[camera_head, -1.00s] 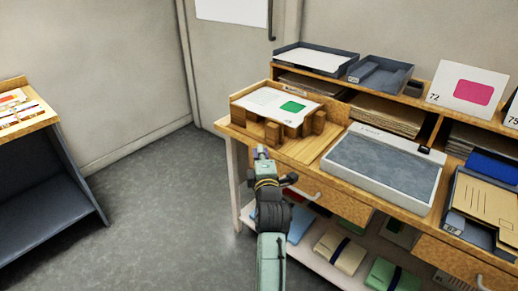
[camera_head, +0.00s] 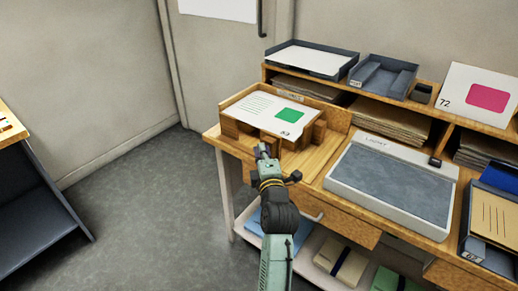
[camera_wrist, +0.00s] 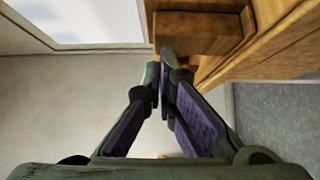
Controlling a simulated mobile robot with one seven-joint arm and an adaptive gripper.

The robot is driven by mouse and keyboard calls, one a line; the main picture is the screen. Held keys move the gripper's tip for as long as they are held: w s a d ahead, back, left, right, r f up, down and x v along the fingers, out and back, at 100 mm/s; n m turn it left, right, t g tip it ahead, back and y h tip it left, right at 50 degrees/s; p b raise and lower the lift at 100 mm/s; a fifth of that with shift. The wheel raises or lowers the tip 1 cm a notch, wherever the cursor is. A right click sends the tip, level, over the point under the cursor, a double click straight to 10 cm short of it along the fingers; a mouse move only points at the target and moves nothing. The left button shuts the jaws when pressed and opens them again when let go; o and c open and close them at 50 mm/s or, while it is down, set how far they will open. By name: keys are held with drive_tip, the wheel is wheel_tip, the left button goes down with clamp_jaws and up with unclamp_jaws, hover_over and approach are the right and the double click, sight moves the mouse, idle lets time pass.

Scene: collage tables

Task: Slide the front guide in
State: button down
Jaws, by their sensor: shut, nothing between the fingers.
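A wooden jig with a raised rim (camera_head: 335,116) stands at the left end of the desk. A white sheet (camera_head: 255,106) with a green rectangle and "63" lies over its wooden blocks. Several blocks show under the sheet's edge, one (camera_head: 305,137) at the right. Which one is the front guide I cannot tell for sure. My gripper (camera_head: 263,149) is shut and empty at the jig's near side, close to a front block; contact cannot be judged.
A grey-topped panel (camera_head: 390,185) in a pale frame lies right of the jig. Grey trays (camera_head: 383,78) and a card marked 72 (camera_head: 478,95) stand on the shelf behind. A lower shelf holds bundles. Open floor (camera_head: 150,205) lies to the left.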

sight(274, 144)
idle(0.3)
drive_tip(key=w+d+b, duration=0.1)
drive_tip(key=w+b, duration=0.1)
drive_tip(key=w+d+b, duration=0.2)
drive_tip(key=shift+f, duration=0.2)
drive_tip(key=shift+w+r, duration=0.1)
drive_tip(key=shift+d+r, duration=0.1)
drive_tip(key=shift+r, duration=0.1)
